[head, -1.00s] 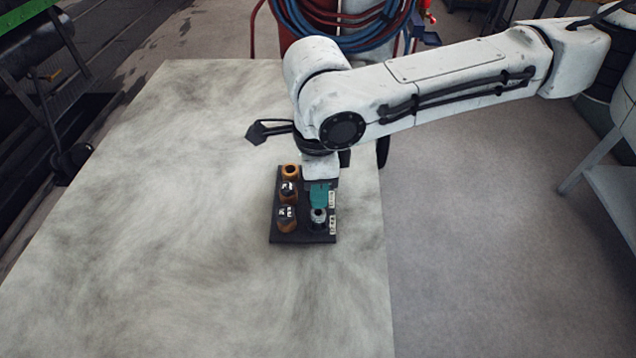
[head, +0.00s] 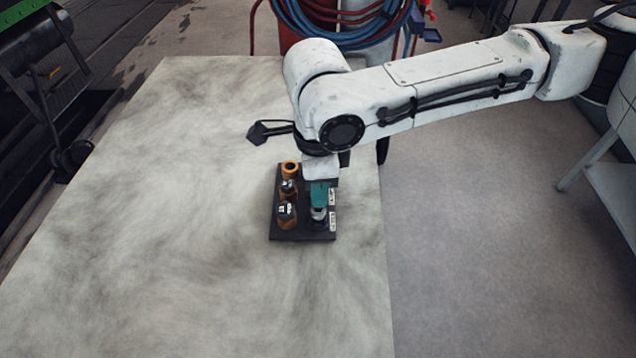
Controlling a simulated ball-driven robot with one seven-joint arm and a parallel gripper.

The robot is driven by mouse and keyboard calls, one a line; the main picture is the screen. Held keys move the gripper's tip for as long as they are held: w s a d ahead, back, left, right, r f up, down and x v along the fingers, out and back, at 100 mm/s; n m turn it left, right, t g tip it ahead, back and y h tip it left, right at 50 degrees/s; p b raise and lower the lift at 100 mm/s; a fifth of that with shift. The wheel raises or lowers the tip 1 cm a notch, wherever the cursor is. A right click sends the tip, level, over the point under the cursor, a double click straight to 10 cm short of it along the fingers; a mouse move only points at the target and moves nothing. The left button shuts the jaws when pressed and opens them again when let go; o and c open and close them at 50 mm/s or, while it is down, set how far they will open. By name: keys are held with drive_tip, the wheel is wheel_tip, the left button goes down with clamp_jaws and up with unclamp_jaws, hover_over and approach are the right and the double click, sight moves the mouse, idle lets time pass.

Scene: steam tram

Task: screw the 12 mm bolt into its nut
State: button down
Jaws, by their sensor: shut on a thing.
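A small black rack (head: 300,238) lies on the pale table near its right edge. Its left column has orange-brown holders: the back one (head: 290,168) is open with nothing in it, and the middle one (head: 288,190) and front one (head: 286,216) carry dark tops with white marks too small to read. A silver nut (head: 318,214) stands at the front of the right column. My gripper (head: 319,205), with teal fingers, points down right over it and is shut. The bolt between the fingers is mostly hidden, and I cannot tell whether its thread is in the nut.
White labels (head: 332,210) run along the rack's right edge. The table (head: 150,220) is bare to the left and front. Bare floor (head: 480,260) lies to the right. Coiled hoses (head: 340,20) hang behind the table.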

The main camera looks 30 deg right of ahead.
drive_tip(key=shift+f, duration=1.35)
idle(2.4)
drive_tip(key=c, duration=1.5)
unclamp_jaws()
clamp_jaws()
drive_tip(key=shift+r+m+p, duration=0.1)
drive_tip(key=shift+m+p, duration=0.3)
drive_tip(key=shift+m, duration=0.2)
drive_tip(key=m+p, duration=0.1)
drive_tip(key=m, duration=0.2)
drive_tip(key=shift+m+p, duration=0.3)
drive_tip(key=shift+m, duration=0.6)
